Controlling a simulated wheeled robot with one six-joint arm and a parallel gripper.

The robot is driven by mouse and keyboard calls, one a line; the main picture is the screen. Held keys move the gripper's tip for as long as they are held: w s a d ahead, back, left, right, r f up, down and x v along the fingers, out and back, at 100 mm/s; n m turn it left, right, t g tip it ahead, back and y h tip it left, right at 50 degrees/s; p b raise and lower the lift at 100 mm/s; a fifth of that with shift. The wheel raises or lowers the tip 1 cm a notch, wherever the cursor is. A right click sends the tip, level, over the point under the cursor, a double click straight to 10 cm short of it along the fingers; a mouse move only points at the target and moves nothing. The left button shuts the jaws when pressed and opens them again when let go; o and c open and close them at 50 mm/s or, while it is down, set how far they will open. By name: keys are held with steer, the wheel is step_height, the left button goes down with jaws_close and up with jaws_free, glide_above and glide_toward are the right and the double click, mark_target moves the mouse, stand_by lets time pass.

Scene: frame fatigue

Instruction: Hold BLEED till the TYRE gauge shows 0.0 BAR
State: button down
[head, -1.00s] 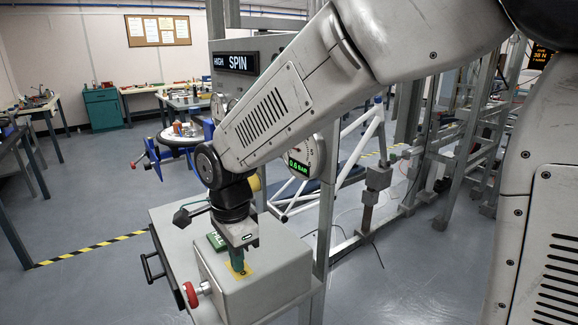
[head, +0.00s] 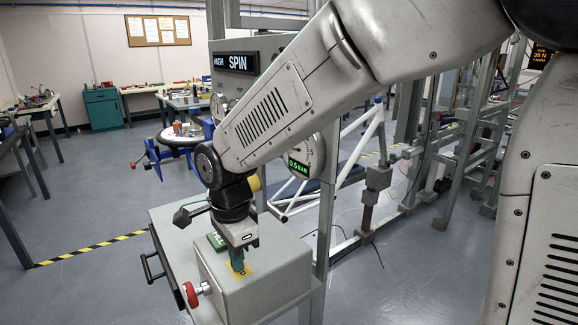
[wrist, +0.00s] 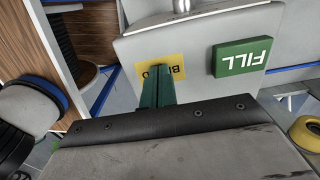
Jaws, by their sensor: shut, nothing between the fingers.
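My gripper (head: 237,261) points down with its green fingers shut and empty. Its tips meet the yellow BLEED button on top of the grey control box. In the wrist view the yellow BLEED label (wrist: 174,67) shows on both sides of the fingers (wrist: 158,88), which cover its middle letters. The round TYRE gauge (head: 303,158) hangs behind my forearm, partly hidden by it. Its green digits (head: 298,166) appear to read 0.5 BAR. The green FILL button (wrist: 244,57) lies beside BLEED, clear of the fingers.
A red knob (head: 190,294) sticks out of the front of the control box (head: 272,282). A metal post (head: 326,220) stands to its right. Open floor with yellow-black tape (head: 95,247) lies to the left.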

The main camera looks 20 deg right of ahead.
steer(key=shift+s+f, duration=0.25)
steer(key=shift+f, duration=0.15)
steer(key=shift+r, duration=0.1)
steer(key=shift+w+r, duration=0.15)
steer(key=shift+r, duration=0.15)
step_height(320, 180, up, 14)
steer(key=shift+w, duration=0.1)
